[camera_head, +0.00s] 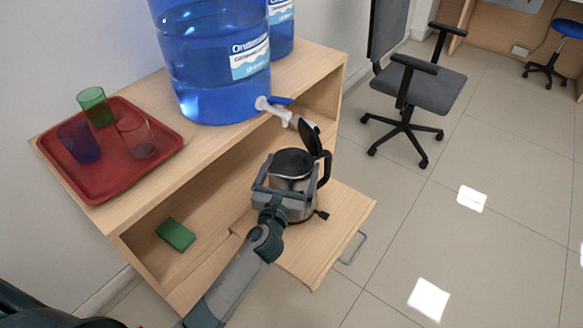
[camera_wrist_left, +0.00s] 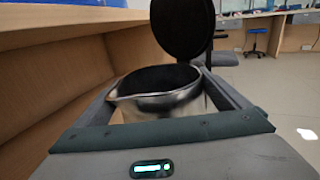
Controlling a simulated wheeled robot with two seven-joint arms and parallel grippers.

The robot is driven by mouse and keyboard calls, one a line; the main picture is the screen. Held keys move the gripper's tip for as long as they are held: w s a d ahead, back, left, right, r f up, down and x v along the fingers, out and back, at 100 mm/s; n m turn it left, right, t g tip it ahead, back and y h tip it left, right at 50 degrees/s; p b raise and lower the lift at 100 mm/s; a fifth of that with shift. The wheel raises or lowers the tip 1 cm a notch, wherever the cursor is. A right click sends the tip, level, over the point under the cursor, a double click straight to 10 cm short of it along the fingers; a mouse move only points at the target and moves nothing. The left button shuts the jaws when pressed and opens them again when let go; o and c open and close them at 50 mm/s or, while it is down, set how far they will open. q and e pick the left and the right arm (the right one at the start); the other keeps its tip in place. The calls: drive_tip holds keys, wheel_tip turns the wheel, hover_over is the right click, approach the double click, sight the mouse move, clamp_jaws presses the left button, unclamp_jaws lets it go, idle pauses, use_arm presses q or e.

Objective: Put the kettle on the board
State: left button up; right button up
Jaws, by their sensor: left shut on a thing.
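The kettle (camera_head: 291,164) is steel with a black handle on its right side, and its black lid stands open. It is upright at the pull-out board (camera_head: 335,222) of the wooden cabinet, below the tap of the blue water bottle. I cannot tell whether its base touches the board. My left gripper (camera_head: 284,191) is shut around the kettle's body, with one finger on each side. The left wrist view shows the kettle (camera_wrist_left: 165,92) between the fingers, its rim and dark inside visible. My right gripper is not in view.
A large blue water bottle (camera_head: 213,60) with a white tap stands on the cabinet top (camera_head: 305,62), a second behind it. A red tray (camera_head: 165,153) holds three cups. A green sponge (camera_head: 176,234) lies on the lower shelf. An office chair (camera_head: 420,85) stands on open floor.

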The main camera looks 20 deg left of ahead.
use_arm(q)
drive_tip(key=shift+f+b, duration=0.35)
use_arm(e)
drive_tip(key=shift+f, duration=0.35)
use_arm(q)
drive_tip(key=o, duration=1.7)
drive_tip(key=shift+o, duration=0.2)
drive_tip(key=s, duration=1.7)
drive_tip(key=shift+s+d+b, duration=0.2)
drive_tip(key=shift+d+b, duration=0.2)
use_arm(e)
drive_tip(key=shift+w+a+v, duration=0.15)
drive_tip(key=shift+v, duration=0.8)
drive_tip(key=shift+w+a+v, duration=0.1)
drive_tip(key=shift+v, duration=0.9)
